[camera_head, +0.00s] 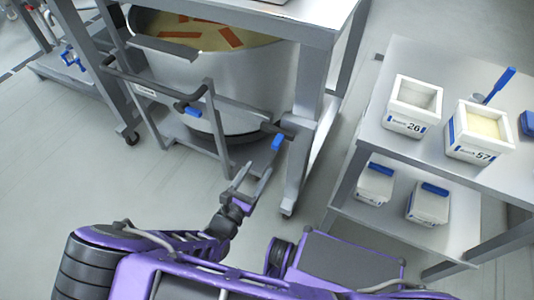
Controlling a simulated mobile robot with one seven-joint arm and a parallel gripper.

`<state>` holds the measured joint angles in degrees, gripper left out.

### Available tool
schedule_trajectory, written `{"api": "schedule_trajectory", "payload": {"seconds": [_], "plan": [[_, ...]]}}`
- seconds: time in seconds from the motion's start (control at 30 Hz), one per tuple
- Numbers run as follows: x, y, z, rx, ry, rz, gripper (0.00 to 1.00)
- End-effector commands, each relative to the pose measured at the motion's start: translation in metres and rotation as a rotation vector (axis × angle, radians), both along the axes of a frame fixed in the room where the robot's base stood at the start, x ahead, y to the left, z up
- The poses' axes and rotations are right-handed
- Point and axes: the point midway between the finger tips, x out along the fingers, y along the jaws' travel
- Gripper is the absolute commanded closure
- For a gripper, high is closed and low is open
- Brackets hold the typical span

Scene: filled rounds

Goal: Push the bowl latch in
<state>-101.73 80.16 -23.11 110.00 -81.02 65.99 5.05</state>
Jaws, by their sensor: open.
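A large steel bowl (215,88) stands on a low grey wheeled frame, partly under a table. It holds a pale yellow mass with several orange pieces. A grey bar runs across its front, with a blue-tipped lever (277,143) at the right end and another blue-tipped piece (188,109) near the middle. I cannot tell which of them is the bowl latch, or whether it is in or out. My gripper (250,174) is open and empty, in front of the bowl's frame, left of and below the right blue lever. It appears apart from it.
A table leg (306,118) stands close right of the bowl. A shelf cart (385,145) at right carries white boxes (413,106) with blue labels. Another wheeled frame with a blue lever (71,59) is at upper left. The floor (95,170) at left is clear.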

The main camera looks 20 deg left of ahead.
Motion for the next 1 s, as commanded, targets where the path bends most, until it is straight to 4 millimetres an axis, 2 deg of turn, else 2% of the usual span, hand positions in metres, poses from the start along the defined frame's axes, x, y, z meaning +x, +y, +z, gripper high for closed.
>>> {"api": "schedule_trajectory", "payload": {"seconds": [0.1,0.33,1.0], "plan": [[-0.024,0.003,0.0,0.0,0.001,0.003,0.4],[-0.047,0.004,0.0,0.001,0.001,0.0,0.4],[-0.047,0.005,0.003,0.021,-0.001,-0.012,0.4]]}}
